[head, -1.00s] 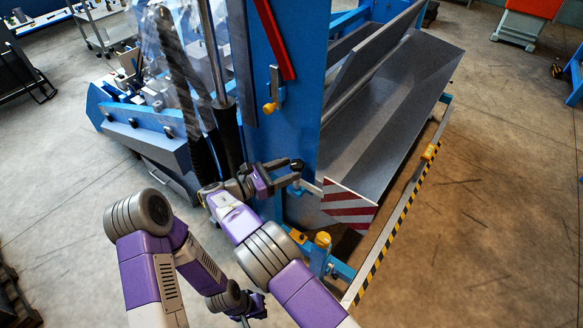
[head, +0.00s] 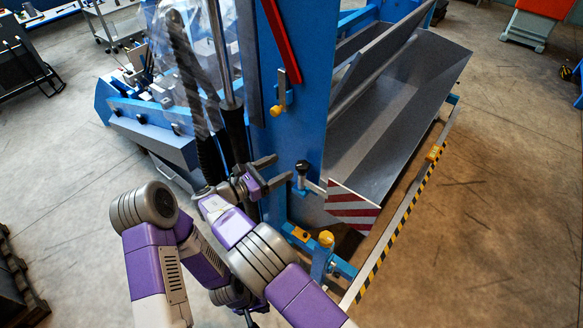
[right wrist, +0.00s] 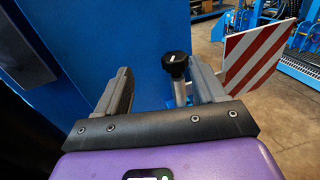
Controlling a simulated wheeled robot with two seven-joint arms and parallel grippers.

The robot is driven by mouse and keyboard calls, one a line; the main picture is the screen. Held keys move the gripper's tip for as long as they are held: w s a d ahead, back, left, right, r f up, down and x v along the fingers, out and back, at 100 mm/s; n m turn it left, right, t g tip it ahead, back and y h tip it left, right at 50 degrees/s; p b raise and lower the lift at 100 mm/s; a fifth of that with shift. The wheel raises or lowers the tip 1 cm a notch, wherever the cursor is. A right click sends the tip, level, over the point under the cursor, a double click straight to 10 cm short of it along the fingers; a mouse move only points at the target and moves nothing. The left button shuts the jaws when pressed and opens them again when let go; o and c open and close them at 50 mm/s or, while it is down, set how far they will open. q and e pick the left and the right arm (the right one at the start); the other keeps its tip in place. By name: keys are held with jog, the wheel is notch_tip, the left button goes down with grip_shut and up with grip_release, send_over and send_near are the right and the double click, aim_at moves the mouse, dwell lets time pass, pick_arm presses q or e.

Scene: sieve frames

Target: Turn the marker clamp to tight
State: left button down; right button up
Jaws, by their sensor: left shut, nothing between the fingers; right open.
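The marker clamp's black knob (head: 302,166) sits on a short metal post beside the blue upright. In the right wrist view the knob (right wrist: 175,62) has a small white mark on top and appears between the fingers, nearer the right one. The red-and-white striped marker plate (head: 352,206) stands to its right. My right gripper (head: 284,168) is open and empty, its fingertips just left of the knob and apart from it; its fingers also show in the right wrist view (right wrist: 160,68). My left gripper (head: 249,319) is low at the bottom edge, shut and empty, partly cut off.
A blue upright (head: 295,130) carries a red bar and a small yellow-tipped latch (head: 277,110). A grey trough (head: 400,110) lies behind the plate. A yellow-black striped rail (head: 400,225) and a yellow knob (head: 326,238) are at front right. Open floor lies farther right.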

aim_at(299, 169)
jog(key=s+d+r+n+t+y+p, duration=0.1)
jog(key=s+d+r+n+y+p, duration=0.15)
jog(key=s+n+y+p, duration=0.45)
jog(key=shift+m+y, duration=0.6)
jog(key=shift+m, duration=0.2)
jog(key=b+x, duration=0.1)
jog(key=x, duration=0.8)
jog(key=shift+w+r+b, duration=0.1)
jog(key=shift+w+b, duration=0.2)
jog(key=shift+b, duration=0.1)
jog(key=shift+c, duration=0.5)
jog(key=c, duration=1)
